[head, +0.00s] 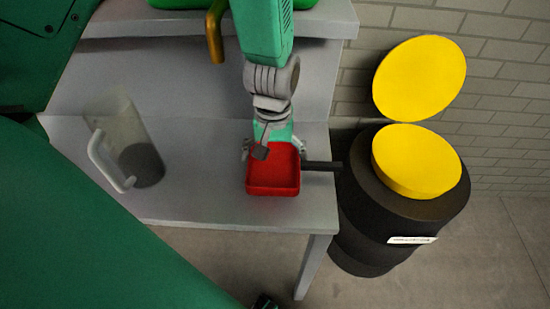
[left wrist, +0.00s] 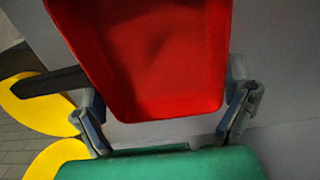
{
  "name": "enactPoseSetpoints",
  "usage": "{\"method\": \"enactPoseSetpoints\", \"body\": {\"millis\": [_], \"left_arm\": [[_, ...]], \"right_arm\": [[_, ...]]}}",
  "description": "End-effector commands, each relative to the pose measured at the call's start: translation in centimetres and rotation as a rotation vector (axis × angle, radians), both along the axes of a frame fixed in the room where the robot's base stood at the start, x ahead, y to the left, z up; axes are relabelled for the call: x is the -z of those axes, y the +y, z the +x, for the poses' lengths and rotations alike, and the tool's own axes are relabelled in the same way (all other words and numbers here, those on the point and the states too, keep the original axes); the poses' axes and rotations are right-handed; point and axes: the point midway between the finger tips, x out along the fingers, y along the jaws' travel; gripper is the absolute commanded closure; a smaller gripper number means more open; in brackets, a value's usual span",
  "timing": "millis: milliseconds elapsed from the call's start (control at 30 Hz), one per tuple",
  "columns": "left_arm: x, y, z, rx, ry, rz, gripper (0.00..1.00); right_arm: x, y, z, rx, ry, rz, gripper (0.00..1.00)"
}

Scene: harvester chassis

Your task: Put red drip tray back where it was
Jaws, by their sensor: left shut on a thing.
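The red drip tray (head: 273,178) is a square, shallow-walled tray near the front right of the grey bench. A dark handle (head: 322,166) sticks out from its right side, past the bench edge. My left gripper (head: 271,149) comes down from above and is shut on the tray, with a finger at each side of it. In the left wrist view the red tray (left wrist: 150,60) fills the upper middle, between the gripper's fingers (left wrist: 168,112). I cannot tell whether the tray touches the bench. My right gripper is not in view.
A clear jug (head: 140,125) with a white handle stands on the bench (head: 205,195) at left. A brass spout (head: 215,35) hangs over the raised back shelf. A black bin (head: 375,235) with a yellow lid (head: 420,75) stands right of the bench. Bare bench lies between jug and tray.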

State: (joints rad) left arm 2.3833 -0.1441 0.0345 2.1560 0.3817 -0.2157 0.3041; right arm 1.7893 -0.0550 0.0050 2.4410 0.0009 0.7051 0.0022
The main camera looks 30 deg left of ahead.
Motion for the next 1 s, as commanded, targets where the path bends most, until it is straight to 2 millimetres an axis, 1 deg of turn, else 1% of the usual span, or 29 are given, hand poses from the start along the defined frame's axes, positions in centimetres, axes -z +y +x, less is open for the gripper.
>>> {"method": "enactPoseSetpoints", "body": {"millis": [33,67,100,367,400,667,767,867,1000], "left_arm": [[0.7,0.0,0.0,0.0,0.0,0.0,0.35],[0.7,-0.1,0.1,0.001,-0.002,0.001,0.34],[0.7,-0.2,0.1,0.001,-0.003,0.002,0.39],[0.9,-0.1,0.1,0.001,-0.002,0.001,0.4],[0.8,0.0,0.1,0.001,-0.002,0.0,0.0],[0.8,0.1,0.0,0.0,-0.002,-0.001,0.0],[0.1,0.0,0.1,0.001,-0.004,0.0,0.0],[-1.4,0.0,0.1,0.001,-0.004,0.0,0.0],[-4.5,-0.1,0.1,0.0,-0.007,0.002,0.0]], "right_arm": [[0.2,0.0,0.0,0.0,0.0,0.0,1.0],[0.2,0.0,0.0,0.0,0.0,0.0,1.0],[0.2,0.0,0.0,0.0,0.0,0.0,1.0],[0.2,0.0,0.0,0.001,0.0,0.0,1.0],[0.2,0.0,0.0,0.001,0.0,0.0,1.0],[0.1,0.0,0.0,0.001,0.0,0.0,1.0],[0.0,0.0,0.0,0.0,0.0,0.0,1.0],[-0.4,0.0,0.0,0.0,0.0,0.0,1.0],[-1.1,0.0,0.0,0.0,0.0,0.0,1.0]]}}
